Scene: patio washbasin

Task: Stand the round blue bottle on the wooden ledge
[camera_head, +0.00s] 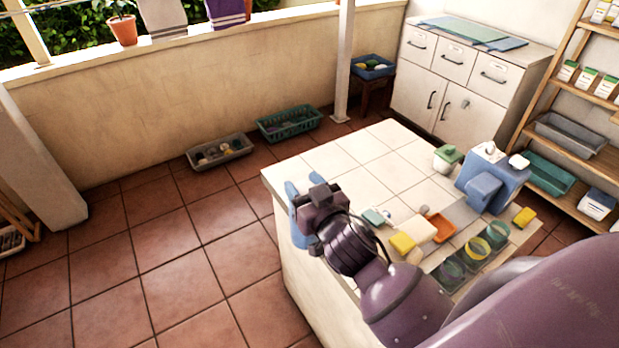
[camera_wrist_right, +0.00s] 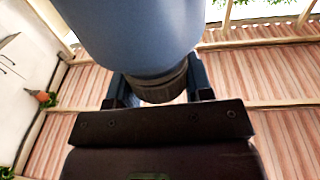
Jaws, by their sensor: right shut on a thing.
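My right gripper (camera_head: 305,190) is shut on the round blue bottle (camera_head: 299,238), over the left edge of the tiled counter. In the right wrist view the bottle's wide blue body (camera_wrist_right: 140,35) fills the top middle. Its dark neck or cap (camera_wrist_right: 162,88) sits between the two fingers (camera_wrist_right: 160,92). In the head view the gripper and wrist hide part of the bottle. A pale ledge (camera_head: 185,44) runs along the top of the low wall at the back left; I cannot tell whether it is wood. My left gripper is out of view.
The counter (camera_head: 345,160) holds a blue dispenser (camera_head: 490,180), a green-lidded jar (camera_head: 446,158), yellow sponges and several glass jars. A plant pot (camera_head: 122,30) and hanging towels stand along the wall top. Baskets (camera_head: 289,122) lie on the floor by the wall. Floor at left is clear.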

